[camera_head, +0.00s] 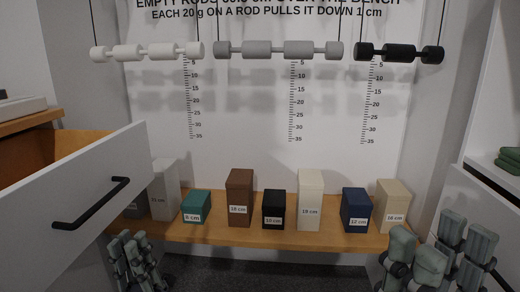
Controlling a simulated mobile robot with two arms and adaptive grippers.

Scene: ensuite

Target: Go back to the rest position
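My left gripper (136,262) is at the bottom left, low in front of the shelf and beside the open drawer. Its grey fingers point upward and hold nothing that I can see; the gap between them is unclear. My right gripper (440,250) is at the bottom right, in front of the shelf's right end. Its grey fingers stand apart with nothing visible between them. Both grippers are partly cut off by the lower picture edge.
A white drawer (50,200) with a black handle (92,203) juts out at left. Several labelled blocks stand on the wooden shelf (265,237), including a brown block (239,190). White, grey and black rods (278,48) hang above. A right-hand drawer (485,215) is near my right gripper.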

